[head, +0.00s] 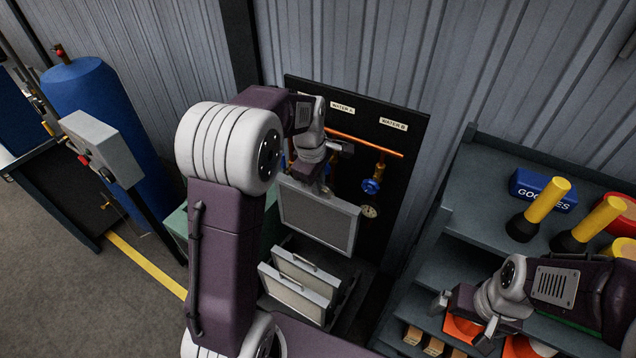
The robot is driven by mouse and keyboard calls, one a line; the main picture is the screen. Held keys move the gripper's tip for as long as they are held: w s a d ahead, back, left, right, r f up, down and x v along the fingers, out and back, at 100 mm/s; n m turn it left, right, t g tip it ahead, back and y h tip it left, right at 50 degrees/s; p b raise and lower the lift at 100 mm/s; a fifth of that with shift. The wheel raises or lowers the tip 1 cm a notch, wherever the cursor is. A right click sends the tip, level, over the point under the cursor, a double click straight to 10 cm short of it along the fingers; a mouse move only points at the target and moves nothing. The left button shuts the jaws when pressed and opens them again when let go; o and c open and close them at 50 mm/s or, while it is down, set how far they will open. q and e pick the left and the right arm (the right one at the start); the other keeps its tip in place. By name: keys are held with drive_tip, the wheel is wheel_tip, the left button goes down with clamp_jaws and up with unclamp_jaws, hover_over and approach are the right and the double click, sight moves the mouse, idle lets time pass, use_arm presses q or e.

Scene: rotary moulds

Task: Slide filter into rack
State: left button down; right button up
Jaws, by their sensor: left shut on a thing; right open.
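A flat grey framed filter (318,219) hangs from my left gripper (308,183), which is shut on its top edge. The fingertips are partly hidden by the wrist. The filter is upright, slightly tilted in the picture, above and behind the rack (352,290). The dark rack stands low and holds two similar filters (305,272) (291,297) with handles on their top edges, standing side by side. From this angle I cannot tell whether the held filter touches the rack. My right gripper (462,316) is open and empty in front of the shelf at the right.
A black panel (405,190) with copper pipe, a blue valve (372,186) and a gauge stands behind the rack. The shelf unit (480,215) at the right carries yellow-handled torches (540,208) and a blue goggles box (543,189). Blue cylinders (95,110) stand at the left.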

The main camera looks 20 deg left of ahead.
use_arm(q)
drive_tip(key=b, duration=0.4)
hover_over(318, 215)
drive_tip(key=w, duration=0.2)
drive_tip(key=shift+s+a+f, duration=0.15)
drive_tip(key=shift+a+f, duration=0.05)
drive_tip(key=shift+f, duration=0.95)
drive_tip(key=shift+s+a+f, duration=0.1)
drive_tip(key=shift+a+f, duration=0.05)
drive_tip(key=shift+f, duration=0.95)
drive_tip(key=shift+f, duration=0.15)
drive_tip(key=shift+f, duration=0.15)
drive_tip(key=shift+f+b, duration=0.85)
drive_tip(key=shift+f, duration=0.7)
drive_tip(key=shift+s+f, duration=0.1)
drive_tip(key=shift+f+b, duration=1.65)
drive_tip(key=shift+f, duration=0.75)
